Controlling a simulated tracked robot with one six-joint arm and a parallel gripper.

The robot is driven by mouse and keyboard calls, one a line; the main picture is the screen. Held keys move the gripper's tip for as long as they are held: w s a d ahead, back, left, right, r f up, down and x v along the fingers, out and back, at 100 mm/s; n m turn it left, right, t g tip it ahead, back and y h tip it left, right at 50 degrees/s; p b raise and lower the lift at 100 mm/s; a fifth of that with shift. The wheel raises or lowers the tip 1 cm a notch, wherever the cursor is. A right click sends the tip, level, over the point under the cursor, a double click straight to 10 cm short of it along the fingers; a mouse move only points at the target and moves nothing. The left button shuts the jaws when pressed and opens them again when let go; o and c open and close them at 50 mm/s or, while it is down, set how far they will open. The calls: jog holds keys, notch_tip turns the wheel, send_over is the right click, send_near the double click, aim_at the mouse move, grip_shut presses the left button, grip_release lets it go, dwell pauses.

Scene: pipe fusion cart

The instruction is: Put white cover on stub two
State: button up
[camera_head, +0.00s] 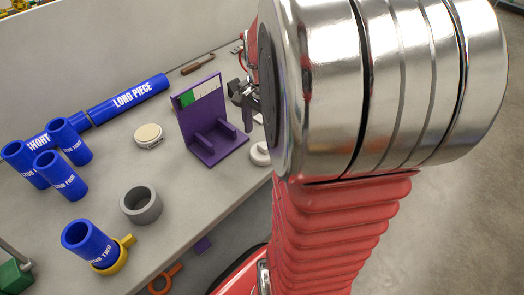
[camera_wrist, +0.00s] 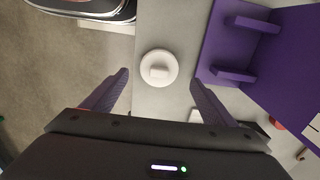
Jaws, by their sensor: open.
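The white cover (camera_wrist: 158,68), a round disc with a raised grip, lies on the table near its edge in the wrist view. In the head view the white cover (camera_head: 260,154) is partly hidden by my arm. My gripper (camera_wrist: 160,82) is open and empty. Its two fingers point toward the cover, one on each side of it in the picture; the height gap is hard to judge. In the head view my gripper is mostly hidden behind my arm. Stub two (camera_head: 86,240), a blue tube, stands in a yellow clamp ring (camera_head: 122,256) at the front left, its top open.
A purple stand (camera_head: 206,120) is beside the cover; the stand (camera_wrist: 262,50) is at right in the wrist view. A cream disc (camera_head: 148,135), a grey ring (camera_head: 141,205), several blue stubs (camera_head: 60,175) and a long blue pipe (camera_head: 128,98) share the table.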

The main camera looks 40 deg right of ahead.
aim_at(263, 145)
notch_tip(263, 145, down, 5)
jog(key=shift+s+a+r, duration=0.1)
jog(key=shift+c, duration=0.3)
dwell(0.4)
jog(key=c, duration=0.8)
jog(key=shift+r, duration=0.1)
notch_tip(263, 145, up, 10)
jog(key=shift+f, duration=0.1)
jog(key=shift+s, duration=0.1)
dwell(0.6)
